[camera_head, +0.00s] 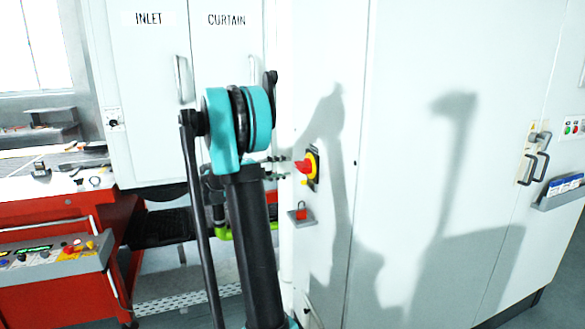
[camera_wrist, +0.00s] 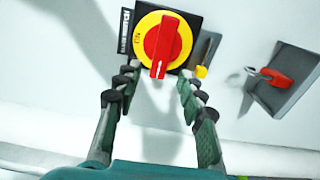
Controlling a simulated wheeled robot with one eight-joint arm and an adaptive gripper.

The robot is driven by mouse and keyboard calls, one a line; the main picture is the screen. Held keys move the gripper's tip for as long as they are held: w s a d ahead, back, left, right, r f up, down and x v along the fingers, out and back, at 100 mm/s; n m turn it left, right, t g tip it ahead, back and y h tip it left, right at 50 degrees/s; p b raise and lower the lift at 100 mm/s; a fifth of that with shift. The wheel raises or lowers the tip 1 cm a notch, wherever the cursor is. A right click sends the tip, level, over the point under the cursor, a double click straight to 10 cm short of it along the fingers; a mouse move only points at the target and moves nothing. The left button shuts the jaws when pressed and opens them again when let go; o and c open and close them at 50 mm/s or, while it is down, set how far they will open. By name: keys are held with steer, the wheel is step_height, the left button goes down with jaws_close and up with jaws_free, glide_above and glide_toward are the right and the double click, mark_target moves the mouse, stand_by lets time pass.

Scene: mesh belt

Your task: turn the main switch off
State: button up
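The main switch has a red handle (camera_wrist: 161,45) on a yellow disc (camera_wrist: 183,27) with a black backing plate (camera_wrist: 193,17). It sits on the pale cabinet front, and its red handle also shows in the head view (camera_head: 304,166). In the wrist view the handle points down the picture, tilted slightly left at its lower end. My gripper (camera_wrist: 158,83) is open, with one finger on each side below the handle's lower end. No finger visibly touches the handle. In the head view my gripper (camera_head: 276,168) is just left of the switch, partly hidden by my arm.
A red padlock (camera_wrist: 277,77) hangs on a grey bracket (camera_wrist: 290,96), below the switch in the head view. A small yellow tag (camera_wrist: 201,71) is beside the switch.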

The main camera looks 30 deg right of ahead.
steer(key=v, duration=0.7)
steer(key=shift+a, duration=0.25)
steer(key=shift+w, duration=0.1)
steer(key=s+a+f+n+t+y, duration=0.2)
steer(key=s+f+t+y, duration=0.15)
steer(key=s+f, duration=0.35)
steer(key=s+a+f+t+y, duration=0.2)
steer(key=s+a+f+y, duration=0.5)
steer(key=a+f, duration=0.3)
steer(key=s+a+f+t+y, duration=0.2)
steer(key=s+a+f+y, duration=0.5)
steer(key=s+a+f, duration=0.3)
steer(key=a+f, duration=0.1)
steer(key=a, duration=0.2)
steer(key=shift+a+n+t, duration=0.3)
steer(key=shift+a+t, duration=0.05)
